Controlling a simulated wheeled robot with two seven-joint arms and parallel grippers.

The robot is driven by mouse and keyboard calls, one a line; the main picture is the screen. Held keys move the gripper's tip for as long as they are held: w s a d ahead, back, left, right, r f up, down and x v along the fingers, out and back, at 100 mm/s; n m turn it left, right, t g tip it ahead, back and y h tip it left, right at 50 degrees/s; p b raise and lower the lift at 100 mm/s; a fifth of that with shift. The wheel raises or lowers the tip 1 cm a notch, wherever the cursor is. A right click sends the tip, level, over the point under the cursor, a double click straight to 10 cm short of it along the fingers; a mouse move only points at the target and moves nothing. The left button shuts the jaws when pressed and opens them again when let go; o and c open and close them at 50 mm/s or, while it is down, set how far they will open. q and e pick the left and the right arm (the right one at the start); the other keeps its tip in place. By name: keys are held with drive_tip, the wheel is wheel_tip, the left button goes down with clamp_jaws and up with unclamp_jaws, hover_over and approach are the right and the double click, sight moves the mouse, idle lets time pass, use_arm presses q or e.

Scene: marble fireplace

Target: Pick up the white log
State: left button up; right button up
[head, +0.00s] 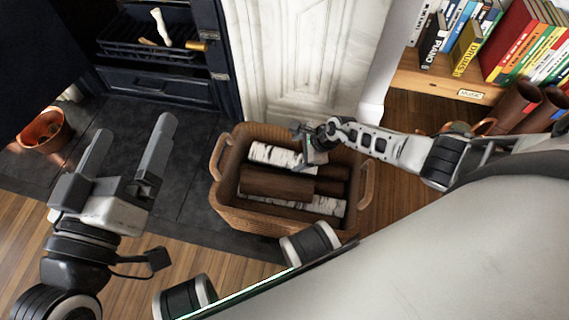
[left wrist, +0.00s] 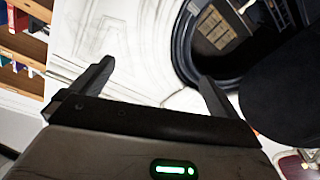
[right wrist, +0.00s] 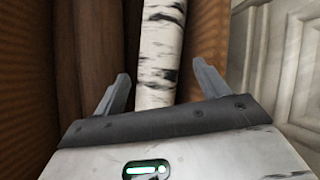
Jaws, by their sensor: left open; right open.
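White birch logs with dark marks lie in a wicker basket (head: 250,221) together with brown logs. One white log (head: 268,153) lies along the basket's back side; another white log (head: 328,206) shows partly under a brown log (head: 275,184) toward the front. My right gripper (head: 308,148) is over the back part of the basket, at the back white log. In the right wrist view the white log (right wrist: 160,50) runs between the open fingers (right wrist: 163,85); I cannot tell whether they touch it. My left gripper (head: 128,148) is open and empty, left of the basket.
A white marble fireplace surround (head: 300,60) stands right behind the basket. A dark grate (head: 150,45) holding a small white piece is at the back left. A copper bucket (head: 42,131) stands left, and a bookshelf (head: 450,85) is at the right.

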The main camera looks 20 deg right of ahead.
sight(288, 156)
drive_tip(key=shift+b+x, duration=0.35)
drive_tip(key=shift+x, duration=0.45)
drive_tip(key=shift+w+f, duration=0.2)
drive_tip(key=b+x, duration=0.4)
drive_tip(key=shift+w+a+f, duration=0.1)
drive_tip(key=shift+w+a, duration=0.05)
drive_tip(key=shift+a, duration=0.05)
use_arm(q)
wheel_tip(288, 156, up, 10)
drive_tip(key=m+t+h, duration=0.3)
drive_tip(key=m+h, duration=0.4)
drive_tip(key=m, duration=0.3)
drive_tip(key=shift+s+a+f, duration=0.2)
drive_tip(key=shift+s+f, duration=0.05)
drive_tip(key=shift+s, duration=0.05)
use_arm(e)
drive_tip(key=c, duration=1)
